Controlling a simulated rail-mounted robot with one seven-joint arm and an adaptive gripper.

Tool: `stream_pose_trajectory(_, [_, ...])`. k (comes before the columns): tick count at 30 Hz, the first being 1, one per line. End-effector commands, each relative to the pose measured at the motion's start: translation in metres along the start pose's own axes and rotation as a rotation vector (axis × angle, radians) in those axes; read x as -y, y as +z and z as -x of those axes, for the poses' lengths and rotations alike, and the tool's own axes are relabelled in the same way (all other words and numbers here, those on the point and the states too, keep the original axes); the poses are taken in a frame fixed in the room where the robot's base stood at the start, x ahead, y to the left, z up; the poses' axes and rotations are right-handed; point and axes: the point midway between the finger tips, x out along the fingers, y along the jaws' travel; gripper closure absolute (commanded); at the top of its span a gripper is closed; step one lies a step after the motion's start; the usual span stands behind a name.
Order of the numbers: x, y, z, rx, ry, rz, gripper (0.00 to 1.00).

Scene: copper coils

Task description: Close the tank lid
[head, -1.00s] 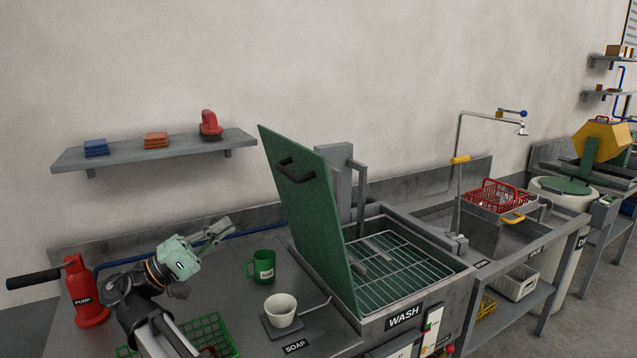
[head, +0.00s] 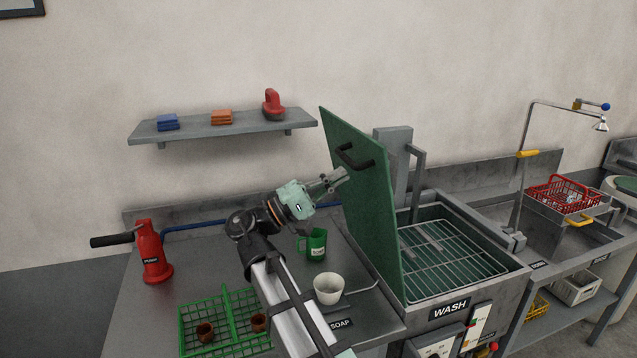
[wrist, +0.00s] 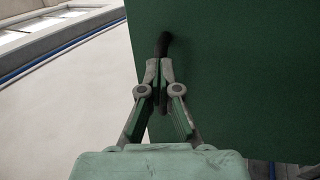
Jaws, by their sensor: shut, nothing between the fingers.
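The green tank lid (head: 362,205) stands raised, tilted near upright, at the left side of the wash tank (head: 450,311). Its black handle (head: 357,160) is on the lid's left face, near the top. My gripper (head: 341,174) is shut and empty, close to that face and just below left of the handle. In the wrist view the lid (wrist: 240,70) fills the right side. There my gripper's fingertips (wrist: 160,83) are together in front of the lid's edge, and the dark handle (wrist: 164,44) shows just beyond them. I cannot tell whether they touch it.
A green basket (head: 211,329) holding small brown pieces and a red pump (head: 152,256) are to the left. The tank's wire rack (head: 455,262) is uncovered. A wall shelf (head: 215,128) is behind.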

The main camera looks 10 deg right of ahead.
Motion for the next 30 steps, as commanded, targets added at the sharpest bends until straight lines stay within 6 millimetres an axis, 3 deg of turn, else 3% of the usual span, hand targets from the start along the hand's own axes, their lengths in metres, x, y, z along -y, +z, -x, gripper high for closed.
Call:
stream_pose_trajectory(4, [0.000, 0.000, -0.010, 0.001, 0.000, 0.000, 1.00])
stream_pose_trajectory(20, [-0.001, 0.000, -0.016, 0.001, -0.009, -0.001, 1.00])
stream_pose_trajectory(26, [-0.001, 0.001, -0.044, 0.004, -0.068, -0.002, 1.00])
stream_pose_trajectory(30, [0.002, 0.000, -0.080, 0.005, -0.149, -0.002, 1.00])
